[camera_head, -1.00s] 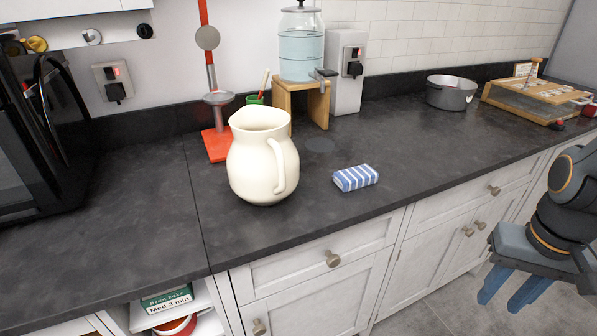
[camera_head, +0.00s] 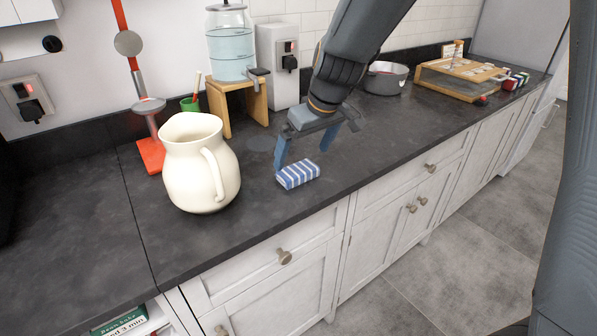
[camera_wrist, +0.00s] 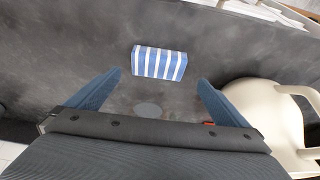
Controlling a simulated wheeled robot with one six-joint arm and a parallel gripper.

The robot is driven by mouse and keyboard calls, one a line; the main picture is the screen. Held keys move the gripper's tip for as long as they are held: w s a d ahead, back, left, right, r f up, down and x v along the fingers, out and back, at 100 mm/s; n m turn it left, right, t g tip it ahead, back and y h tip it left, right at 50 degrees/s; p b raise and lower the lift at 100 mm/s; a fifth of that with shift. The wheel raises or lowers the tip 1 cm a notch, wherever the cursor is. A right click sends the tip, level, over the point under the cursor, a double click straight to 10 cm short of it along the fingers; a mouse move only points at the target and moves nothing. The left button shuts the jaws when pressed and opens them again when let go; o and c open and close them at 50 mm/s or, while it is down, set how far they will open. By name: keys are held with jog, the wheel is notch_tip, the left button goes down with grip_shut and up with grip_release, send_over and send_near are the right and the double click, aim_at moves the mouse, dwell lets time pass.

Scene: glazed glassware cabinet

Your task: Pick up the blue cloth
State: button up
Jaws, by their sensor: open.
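The blue cloth (camera_head: 298,175) is a small folded pad with blue and white stripes, lying on the dark counter near its front edge. It also shows in the wrist view (camera_wrist: 159,63), ahead of my fingertips and centred between their lines. My gripper (camera_head: 304,157) is above and just behind the cloth in the head view, fingers pointing down. In the wrist view my gripper (camera_wrist: 159,78) has its two blue fingers wide apart with nothing between them. I cannot tell the exact height of the fingertips above the counter.
A cream jug (camera_head: 196,170) stands left of the cloth on the counter (camera_head: 90,225); it is at the right in the wrist view (camera_wrist: 268,112). A water dispenser (camera_head: 231,45) on a wooden stand and a grey pot (camera_head: 386,80) are behind. The counter's right front is clear.

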aim_at(298, 169)
jog(key=shift+d+p+x, duration=0.2)
jog(key=shift+p+x, duration=0.5)
jog(key=shift+x, duration=2.5)
jog(key=shift+w, duration=0.1)
jog(key=c, duration=0.9)
notch_tip(298, 169, up, 10)
jog(key=shift+b, duration=0.6)
jog(key=shift+c, duration=0.2)
